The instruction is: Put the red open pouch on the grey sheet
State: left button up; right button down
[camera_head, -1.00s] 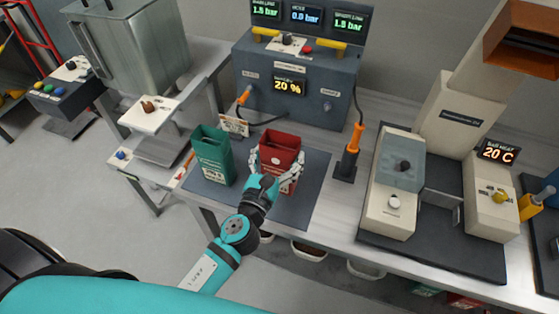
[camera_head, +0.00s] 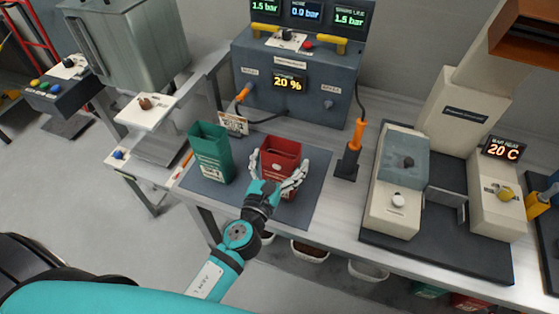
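The red open pouch (camera_head: 281,152) stands upright on the grey sheet (camera_head: 312,190), its open mouth facing up. My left gripper (camera_head: 278,172) is at the near side of the pouch, with its fingers spread to either side of it. The fingers look open, with the right finger angled away from the pouch. The pouch's lower front is partly hidden by the gripper. A green open pouch (camera_head: 211,152) stands on the same sheet to the left. My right gripper is not in view.
A control box (camera_head: 295,85) with gauges stands behind the sheet. An orange-handled tool in a holder (camera_head: 352,150) is right of the sheet, and a sealing machine (camera_head: 400,185) stands further right. A small sign (camera_head: 233,124) is behind the pouches. Bare sheet lies between the pouches.

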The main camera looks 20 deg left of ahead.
pick_arm(q)
jog(key=shift+r, duration=0.25)
jog(key=s+b, duration=0.4)
jog(key=s, duration=0.8)
jog(key=shift+a+b, duration=0.25)
jog(key=shift+b, duration=0.1)
jog(key=shift+f, duration=0.1)
